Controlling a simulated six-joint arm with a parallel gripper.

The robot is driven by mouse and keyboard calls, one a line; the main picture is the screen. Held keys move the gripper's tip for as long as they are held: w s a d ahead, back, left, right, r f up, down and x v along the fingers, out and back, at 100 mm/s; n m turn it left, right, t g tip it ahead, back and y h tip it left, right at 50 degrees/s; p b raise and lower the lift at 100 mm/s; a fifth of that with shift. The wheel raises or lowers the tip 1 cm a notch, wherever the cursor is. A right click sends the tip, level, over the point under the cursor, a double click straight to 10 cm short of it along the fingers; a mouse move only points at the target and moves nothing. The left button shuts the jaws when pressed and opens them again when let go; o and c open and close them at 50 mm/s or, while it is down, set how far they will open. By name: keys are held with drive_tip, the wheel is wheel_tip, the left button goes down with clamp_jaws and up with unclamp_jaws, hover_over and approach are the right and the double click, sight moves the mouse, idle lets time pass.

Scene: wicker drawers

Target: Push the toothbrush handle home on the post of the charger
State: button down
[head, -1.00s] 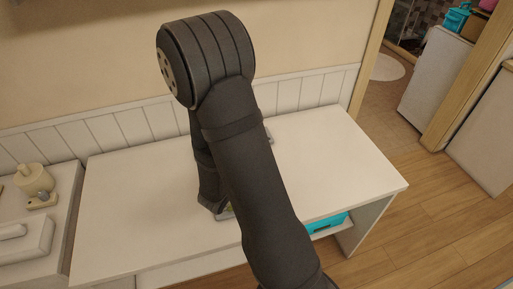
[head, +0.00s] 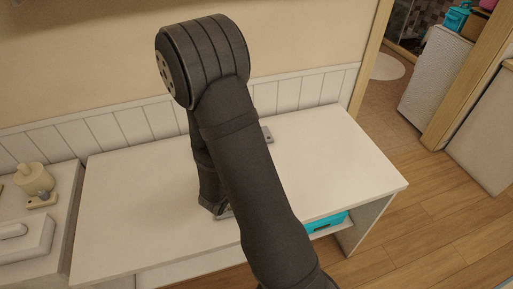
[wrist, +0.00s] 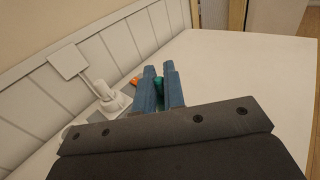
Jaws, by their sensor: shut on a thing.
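In the wrist view, my gripper (wrist: 160,88) has its two blue fingers close together, shut on a teal-green piece (wrist: 158,84) that looks like part of the toothbrush handle. Most of that piece is hidden between and behind the fingers. To the left of the fingers stands a white fitting (wrist: 112,100) with a short upright part, which may be the charger; I cannot tell for sure. I cannot see whether the handle touches any post. In the head view my arm hides the fingers, the handle and the charger.
The white table top (head: 140,210) is mostly clear. A small grey object (head: 267,134) shows behind my arm. A pale square plate (wrist: 68,61) is near the panelled wall, and an orange piece (wrist: 134,80) lies beside the fingers. A turquoise box (head: 326,223) sits under the table.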

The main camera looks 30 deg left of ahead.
drive_tip(key=shift+f, duration=1.15)
drive_tip(key=c, duration=1.4)
unclamp_jaws()
drive_tip(key=shift+c, duration=0.2)
drive_tip(key=shift+s, duration=0.15)
drive_tip(key=s, duration=1.7)
drive_tip(key=shift+a+r, duration=0.45)
drive_tip(key=shift+w+d+f, duration=0.15)
drive_tip(key=shift+w, duration=2.45)
drive_tip(key=shift+w+d+f, duration=0.1)
drive_tip(key=shift+w, duration=2.55)
drive_tip(key=shift+w+d+f, duration=0.15)
drive_tip(key=shift+w, duration=2.45)
drive_tip(key=shift+s, duration=0.1)
